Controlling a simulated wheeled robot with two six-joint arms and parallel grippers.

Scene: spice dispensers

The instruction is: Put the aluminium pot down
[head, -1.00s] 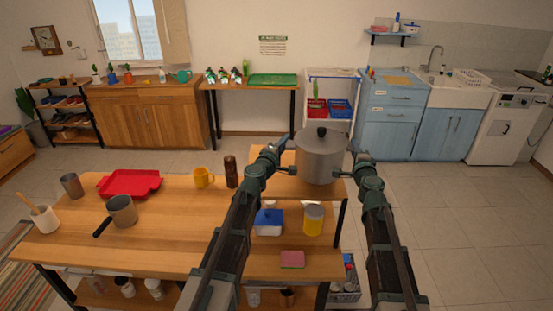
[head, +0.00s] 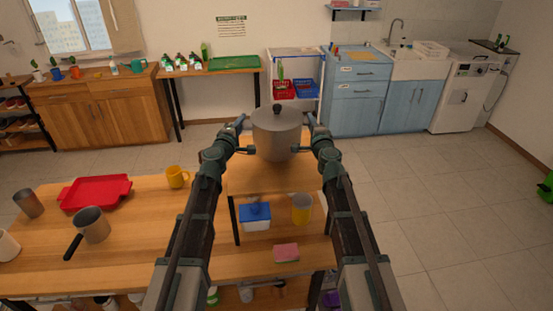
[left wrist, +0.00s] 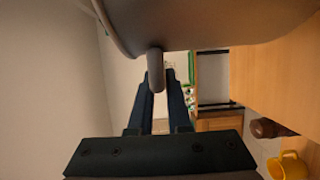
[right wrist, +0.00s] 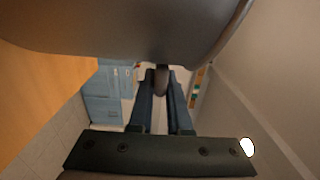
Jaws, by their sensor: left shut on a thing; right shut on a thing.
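The aluminium pot (head: 277,135), grey with a lid and a dark knob, is level between my two grippers in the head view. My left gripper (head: 243,137) is shut on the pot's handle at its left side. My right gripper (head: 310,137) is shut on the handle at its right side. The left wrist view shows the handle (left wrist: 155,70) between the left fingers, and the right wrist view shows the other handle (right wrist: 161,80) between the right fingers. The pot is over a raised wooden shelf (head: 260,179). I cannot tell whether its base touches the shelf.
Under the raised shelf are a blue-lidded box (head: 256,217) and a yellow can (head: 301,209). A pink sponge (head: 286,252) lies on the table in front. A yellow mug (head: 177,177), a red tray (head: 95,193) and a saucepan (head: 91,225) are on the left.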

